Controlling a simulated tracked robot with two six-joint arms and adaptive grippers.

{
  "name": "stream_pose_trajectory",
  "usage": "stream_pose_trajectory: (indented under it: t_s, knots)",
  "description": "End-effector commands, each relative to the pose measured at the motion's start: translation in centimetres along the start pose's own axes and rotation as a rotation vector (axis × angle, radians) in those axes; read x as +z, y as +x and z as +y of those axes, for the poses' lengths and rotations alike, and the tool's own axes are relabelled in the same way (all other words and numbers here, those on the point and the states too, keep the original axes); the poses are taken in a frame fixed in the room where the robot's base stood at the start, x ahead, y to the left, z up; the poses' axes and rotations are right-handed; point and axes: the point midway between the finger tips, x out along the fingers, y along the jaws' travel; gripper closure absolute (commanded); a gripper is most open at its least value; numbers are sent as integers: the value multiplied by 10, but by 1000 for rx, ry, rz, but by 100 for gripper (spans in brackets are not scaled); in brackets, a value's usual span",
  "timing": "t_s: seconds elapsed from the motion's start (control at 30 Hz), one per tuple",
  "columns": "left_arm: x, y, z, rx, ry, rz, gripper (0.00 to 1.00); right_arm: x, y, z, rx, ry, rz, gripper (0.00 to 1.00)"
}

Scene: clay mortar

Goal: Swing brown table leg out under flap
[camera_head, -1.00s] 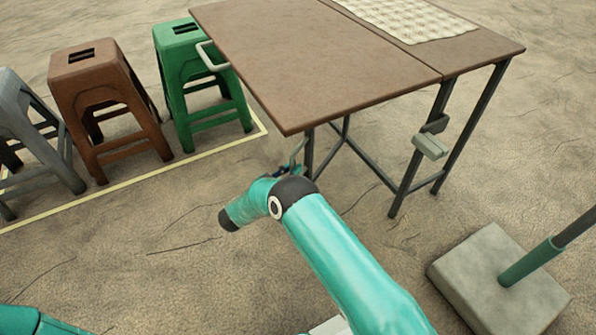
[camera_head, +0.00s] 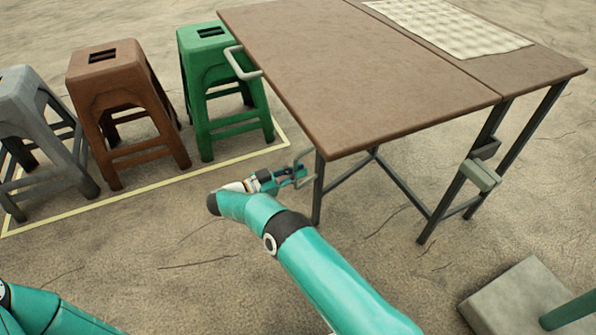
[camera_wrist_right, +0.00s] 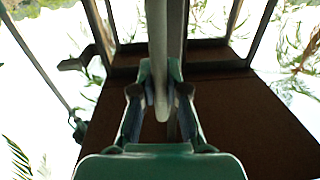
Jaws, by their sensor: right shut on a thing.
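The table has a brown flap (camera_head: 360,80) that lies level beside the rest of the top. A dark table leg (camera_head: 318,195) stands upright under the flap, close to its near corner, with bars running back to the frame. My right gripper (camera_head: 303,177) is at this leg, below the flap edge. In the right wrist view, its fingers (camera_wrist_right: 160,103) are closed around a grey bar (camera_wrist_right: 157,45), and the brown underside (camera_wrist_right: 235,110) of the flap shows behind. My left gripper is out of view; only part of my left arm shows at bottom left.
Grey (camera_head: 45,125), brown (camera_head: 115,105) and green (camera_head: 215,75) stools stand at left inside a yellow line. A pale handle (camera_head: 236,62) sits on the flap's left edge. A checked cloth (camera_head: 450,25) lies on the tabletop. A block base with a pole (camera_head: 515,300) is at lower right.

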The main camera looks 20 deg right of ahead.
Motion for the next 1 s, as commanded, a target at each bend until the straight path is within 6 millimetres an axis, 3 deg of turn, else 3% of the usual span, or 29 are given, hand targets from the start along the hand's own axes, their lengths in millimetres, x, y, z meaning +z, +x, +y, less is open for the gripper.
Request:
stream_pose_trajectory:
  t_s: [0.17, 0.2, 0.33, 0.37, 0.73, 1.0]
  knots:
    - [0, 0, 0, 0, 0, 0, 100, -1, 0, -3, -4, 6, 0, 100]
    - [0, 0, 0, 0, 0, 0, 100, -1, -1, -4, -6, 6, 0, 84]
    - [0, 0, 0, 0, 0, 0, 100, 0, -4, -5, -11, 4, 0, 62]
    - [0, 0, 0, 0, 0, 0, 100, 0, -5, -5, -12, 4, 0, 61]
    - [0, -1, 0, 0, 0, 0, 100, -5, -7, -6, -15, 3, 0, 61]
    - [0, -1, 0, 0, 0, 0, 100, -44, -7, -7, -16, 6, 0, 61]
